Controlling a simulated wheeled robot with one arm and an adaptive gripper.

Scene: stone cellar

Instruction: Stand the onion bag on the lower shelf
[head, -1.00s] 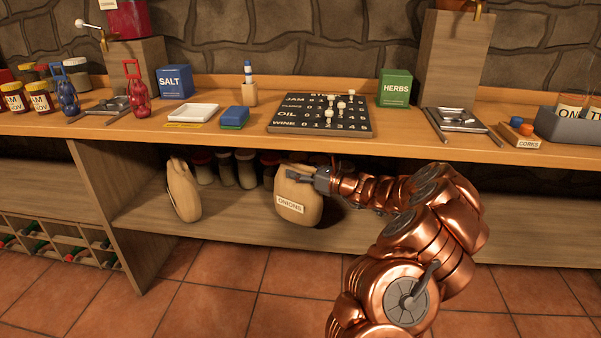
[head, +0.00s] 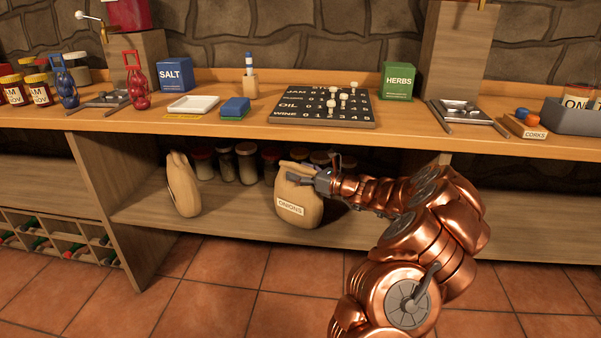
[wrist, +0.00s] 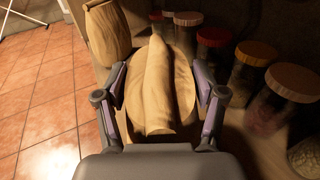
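The onion bag (head: 299,204) is a tan sack with an ONIONS label, standing nearly upright near the front edge of the lower shelf (head: 236,207). Its pinched top also shows in the wrist view (wrist: 158,90). My gripper (head: 291,174) is at the top of the bag, coming from the right. In the wrist view its two fingers are spread on either side of the bag's folded top, with gaps between them and the fold. The gripper is open. The bag's back side is hidden.
A second tan bag (head: 182,186) stands to the left on the same shelf. Several lidded jars (head: 246,165) stand behind the onion bag. The counter (head: 230,134) overhangs the shelf closely above my gripper. The shelf between the two bags is clear in front.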

